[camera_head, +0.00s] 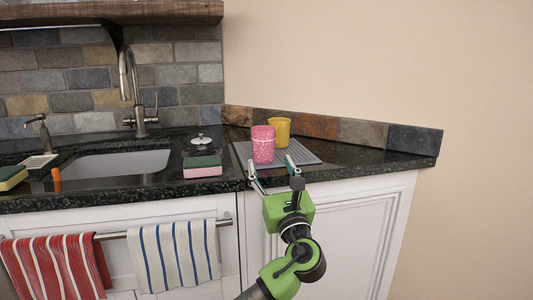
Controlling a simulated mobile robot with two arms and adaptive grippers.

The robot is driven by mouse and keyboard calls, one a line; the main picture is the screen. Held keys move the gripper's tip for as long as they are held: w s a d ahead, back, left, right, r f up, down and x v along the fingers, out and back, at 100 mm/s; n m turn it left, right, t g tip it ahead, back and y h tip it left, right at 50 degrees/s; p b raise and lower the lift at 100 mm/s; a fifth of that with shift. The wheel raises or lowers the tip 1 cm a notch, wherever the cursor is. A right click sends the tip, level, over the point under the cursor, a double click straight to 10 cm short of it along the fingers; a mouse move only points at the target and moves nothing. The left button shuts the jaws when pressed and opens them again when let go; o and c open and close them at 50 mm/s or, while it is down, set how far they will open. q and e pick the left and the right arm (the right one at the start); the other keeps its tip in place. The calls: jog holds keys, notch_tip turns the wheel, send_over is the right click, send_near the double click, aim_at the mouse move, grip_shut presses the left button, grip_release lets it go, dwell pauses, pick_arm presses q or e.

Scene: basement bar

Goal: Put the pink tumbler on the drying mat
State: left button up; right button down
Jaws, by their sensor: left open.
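The pink tumbler (263,145) has a speckled surface and stands upright on the grey drying mat (303,154) at the counter's corner. My left gripper (270,167) is open and empty at the counter's front edge. Its two fingers are spread just in front of and below the tumbler in the picture, and I see no grip on it. A yellow mug (280,130) stands right behind the tumbler, partly hidden by it. My right gripper is not in view.
Left of the mat are a pink-and-green sponge (202,167) and a clear-lidded container (202,146). The sink (115,163) and faucet (138,90) are further left. The dark counter (370,158) right of the mat is clear.

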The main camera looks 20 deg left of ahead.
pick_arm(q)
jog(key=v, duration=0.5)
jog(key=s+a+f+n+g+h, duration=0.1)
jog(key=s+f+n+g+h, duration=0.2)
jog(key=f, duration=0.7)
jog(key=s+a+f+n+g+h, duration=0.1)
jog(key=s+f+n+g+h, duration=0.1)
jog(key=s+f+n, duration=0.65)
jog(key=s+a+f+n+g+h, duration=0.1)
jog(key=s+f+n+g+h, duration=0.15)
jog(key=f, duration=1.05)
jog(key=s+d+f+n+g+h, duration=0.1)
jog(key=s+f+n, duration=0.4)
jog(key=s, duration=0.6)
jog(key=s+d+f+n+g+h, duration=0.2)
jog(key=s+f+n+g+h, duration=0.2)
jog(key=s+n, duration=0.3)
jog(key=s+f+g, duration=0.1)
jog(key=s, duration=0.4)
jog(key=shift+n, duration=0.3)
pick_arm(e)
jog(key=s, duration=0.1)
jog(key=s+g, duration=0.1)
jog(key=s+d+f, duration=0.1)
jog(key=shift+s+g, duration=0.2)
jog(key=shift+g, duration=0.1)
